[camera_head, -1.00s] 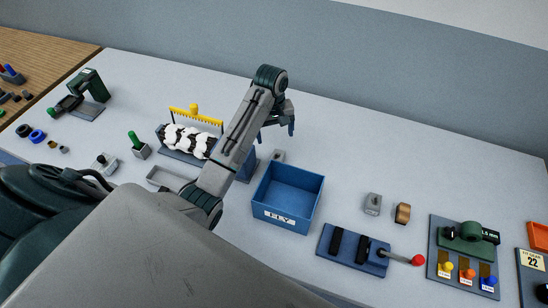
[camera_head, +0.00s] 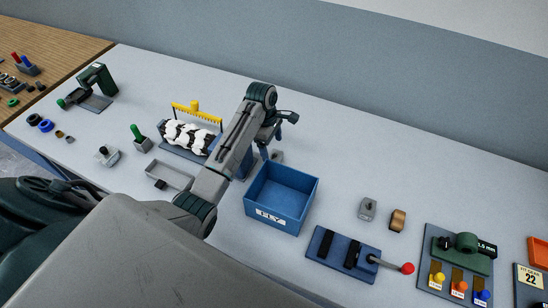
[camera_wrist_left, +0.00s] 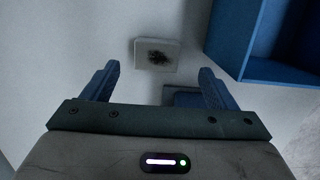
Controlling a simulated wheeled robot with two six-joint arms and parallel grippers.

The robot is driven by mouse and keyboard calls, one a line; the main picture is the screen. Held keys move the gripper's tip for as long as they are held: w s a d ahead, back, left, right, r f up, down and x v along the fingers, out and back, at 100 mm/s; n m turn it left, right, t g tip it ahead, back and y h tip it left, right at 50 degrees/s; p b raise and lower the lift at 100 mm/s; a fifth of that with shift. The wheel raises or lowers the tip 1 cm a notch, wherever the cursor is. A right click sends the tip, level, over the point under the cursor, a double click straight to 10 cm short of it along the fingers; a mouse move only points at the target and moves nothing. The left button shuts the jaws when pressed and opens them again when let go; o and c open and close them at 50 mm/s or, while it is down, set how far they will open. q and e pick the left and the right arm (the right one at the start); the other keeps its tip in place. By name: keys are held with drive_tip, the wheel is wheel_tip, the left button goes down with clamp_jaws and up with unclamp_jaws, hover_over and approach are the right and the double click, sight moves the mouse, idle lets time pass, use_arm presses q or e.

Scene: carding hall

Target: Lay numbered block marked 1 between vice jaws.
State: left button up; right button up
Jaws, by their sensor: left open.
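The vice is a blue base (camera_head: 325,257) with two upright black jaws (camera_head: 335,247), a gap between them, and a red-knobbed handle (camera_head: 407,268). No block in view shows a readable 1. A small grey block (camera_head: 367,209) stands behind the vice, its marking too small to read. My left gripper (camera_head: 271,143) is open and empty, pointing down behind the blue bin. In the left wrist view a pale square piece (camera_wrist_left: 170,50) with a dark patch on top lies just beyond the open fingertips (camera_wrist_left: 158,82). My right gripper is not in view.
A blue bin marked FLY (camera_head: 288,222) stands near the left gripper; its wall also shows in the wrist view (camera_wrist_left: 255,68). Black-and-white fleece (camera_head: 188,138) lies under a yellow comb. A brown piece (camera_head: 397,220) and a gauge board (camera_head: 425,265) are to the right. The back of the table is clear.

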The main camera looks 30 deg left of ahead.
sight(274, 156)
use_arm(q)
drive_tip(key=shift+d+f+p, duration=0.1)
drive_tip(key=shift+f+p, duration=0.2)
drive_tip(key=shift+p, duration=0.05)
drive_tip(key=f, duration=0.1)
drive_tip(key=f+p, duration=0.1)
drive_tip(key=f, duration=0.1)
drive_tip(key=shift+w+d+f+p, duration=0.15)
drive_tip(key=shift+w+f+p, duration=0.1)
drive_tip(key=shift+p, duration=0.1)
drive_tip(key=shift+f, duration=0.55)
drive_tip(key=c, duration=1.4)
drive_tip(key=shift+w+r, duration=0.1)
drive_tip(key=shift+c, duration=0.4)
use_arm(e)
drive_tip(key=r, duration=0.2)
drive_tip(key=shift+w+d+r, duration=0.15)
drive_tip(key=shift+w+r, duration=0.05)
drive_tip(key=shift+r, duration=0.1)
